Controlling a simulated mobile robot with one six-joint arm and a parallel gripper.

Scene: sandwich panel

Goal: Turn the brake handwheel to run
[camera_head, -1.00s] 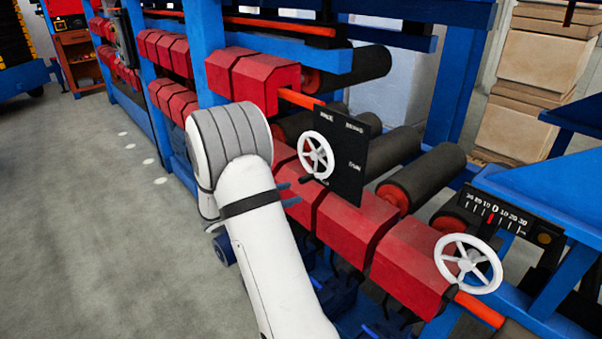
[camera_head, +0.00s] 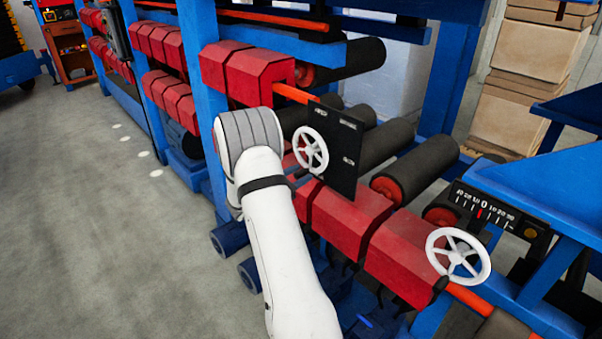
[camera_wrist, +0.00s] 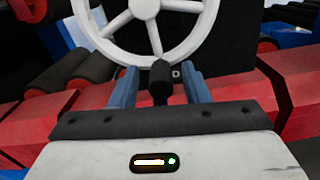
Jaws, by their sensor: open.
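The white spoked brake handwheel (camera_head: 310,150) stands in front of a black panel (camera_head: 345,165) with small white labels too blurred to read surely. In the wrist view the handwheel (camera_wrist: 143,8) fills the top, its upper part cut off. Its black handle knob (camera_wrist: 160,78) is at the bottom of the rim. My gripper (camera_wrist: 161,84) is open, with one blue finger on each side of the knob. A gap shows on both sides, so the fingers appear apart from it. In the head view my arm hides most of the gripper.
A second white handwheel (camera_head: 458,255) stands at the right below a numbered scale (camera_head: 490,208). Red blocks (camera_head: 345,215) and dark rollers (camera_head: 415,172) lie close around the panel. Open grey floor (camera_head: 110,230) is at the left.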

